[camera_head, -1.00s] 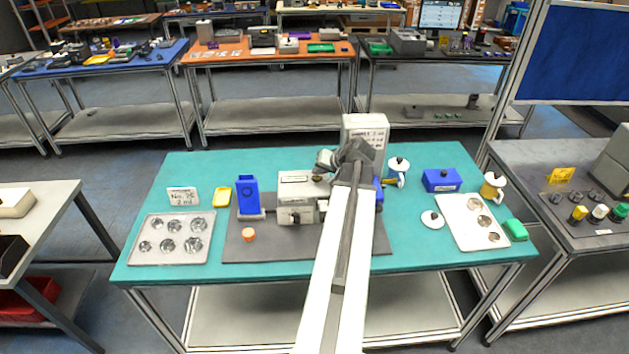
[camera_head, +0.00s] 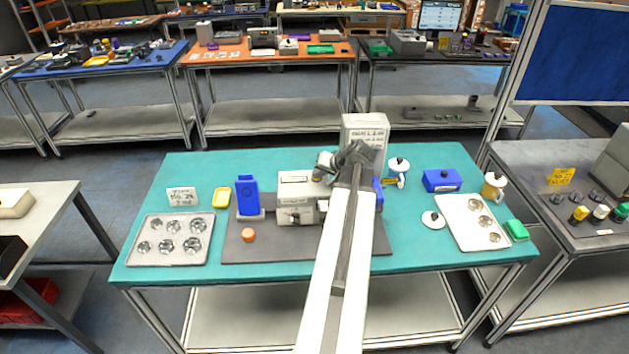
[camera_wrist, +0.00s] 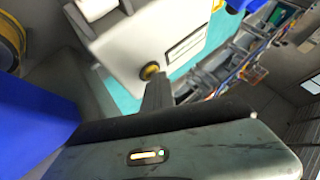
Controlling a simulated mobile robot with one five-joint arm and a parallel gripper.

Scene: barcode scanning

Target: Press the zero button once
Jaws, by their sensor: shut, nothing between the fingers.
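A grey-white machine (camera_head: 299,188) stands on the dark mat in the middle of the teal table, partly hidden by my arm. In the wrist view, a round button with a yellow rim and dark centre (camera_wrist: 150,71) sits on a white housing (camera_wrist: 135,45). I cannot read a zero label on it. My gripper (camera_head: 323,168) is over the right part of the machine in the head view. In the wrist view its dark shut fingers (camera_wrist: 157,91) are empty and reach toward the button. I cannot tell whether they touch it.
A blue stand (camera_head: 247,197) and an orange piece (camera_head: 248,235) are left of the machine. A white box with a label (camera_head: 365,128) stands behind my arm. A muffin-type tray (camera_head: 140,258) is at left, a white tray (camera_head: 478,242) at right.

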